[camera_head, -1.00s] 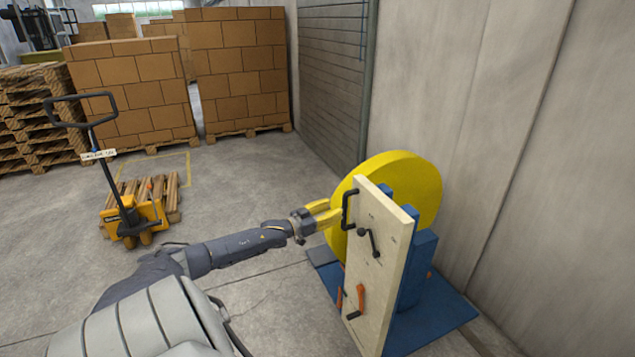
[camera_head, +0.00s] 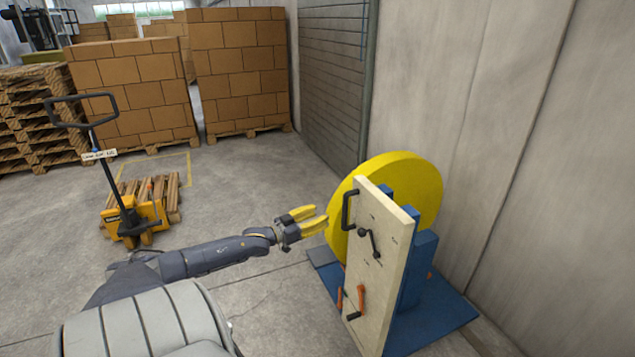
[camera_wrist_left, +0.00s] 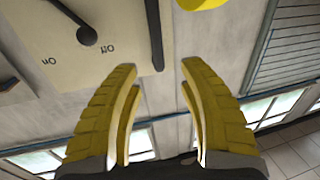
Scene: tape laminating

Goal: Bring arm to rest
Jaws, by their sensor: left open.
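My left gripper (camera_head: 312,220) is open and empty, with yellow fingers, just left of the laminating stand in the head view. The stand has a pale upright panel (camera_head: 378,265) with a black handle (camera_head: 348,210), a black lever (camera_head: 370,242) and orange levers (camera_head: 361,297). A large yellow disc (camera_head: 415,180) stands behind the panel. In the left wrist view, the two fingers (camera_wrist_left: 161,85) are spread with nothing between them. The panel (camera_wrist_left: 75,35) shows there with its On and Off marks and dark lever. My right gripper is not in view.
The stand rests on a blue base (camera_head: 455,310) near the right wall (camera_head: 500,150). A yellow pallet jack (camera_head: 135,215) and small wooden pallets stand at left. Stacked boxes (camera_head: 238,70) on pallets are at the back. The grey floor (camera_head: 250,180) between is clear.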

